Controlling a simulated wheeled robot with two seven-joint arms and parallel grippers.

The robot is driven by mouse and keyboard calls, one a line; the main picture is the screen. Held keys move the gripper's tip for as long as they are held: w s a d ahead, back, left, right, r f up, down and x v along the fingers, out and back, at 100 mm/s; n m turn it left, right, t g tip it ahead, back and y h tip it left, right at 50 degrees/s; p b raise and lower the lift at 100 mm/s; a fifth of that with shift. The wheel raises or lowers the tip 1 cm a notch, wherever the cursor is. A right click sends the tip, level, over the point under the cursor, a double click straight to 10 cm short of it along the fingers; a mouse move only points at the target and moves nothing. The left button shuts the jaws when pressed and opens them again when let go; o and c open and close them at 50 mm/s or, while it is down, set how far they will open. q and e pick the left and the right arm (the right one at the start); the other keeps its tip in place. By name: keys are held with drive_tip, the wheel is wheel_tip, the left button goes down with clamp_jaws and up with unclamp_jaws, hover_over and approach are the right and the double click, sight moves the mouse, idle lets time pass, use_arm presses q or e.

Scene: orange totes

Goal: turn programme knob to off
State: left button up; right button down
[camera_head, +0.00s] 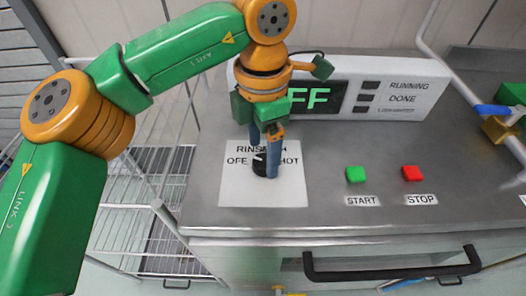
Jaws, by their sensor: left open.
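The programme knob (259,168) is a small black dial on a white label plate (235,190) on the steel top. The plate reads OFF at left, HOT at right and a partly covered RINSE at the top. A white mark shows on the knob, but the fingers partly hide it and I cannot tell its exact direction. My left gripper (264,158) points down with its blue fingers open around the knob; I cannot tell whether they touch it. The display (318,97) shows "FF" in green, its left part hidden behind my gripper.
A green START button (355,174) and a red STOP button (411,173) sit right of the plate. The white panel (420,100) stands behind. A black handle (390,267) runs along the front. A wire rack (125,215) is at left, and a blue-handled valve (492,110) at right.

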sight(263, 160)
use_arm(q)
wheel_tip(263, 160, up, 5)
drive_tip(key=shift+r+p, duration=0.15)
drive_tip(key=shift+p, duration=0.3)
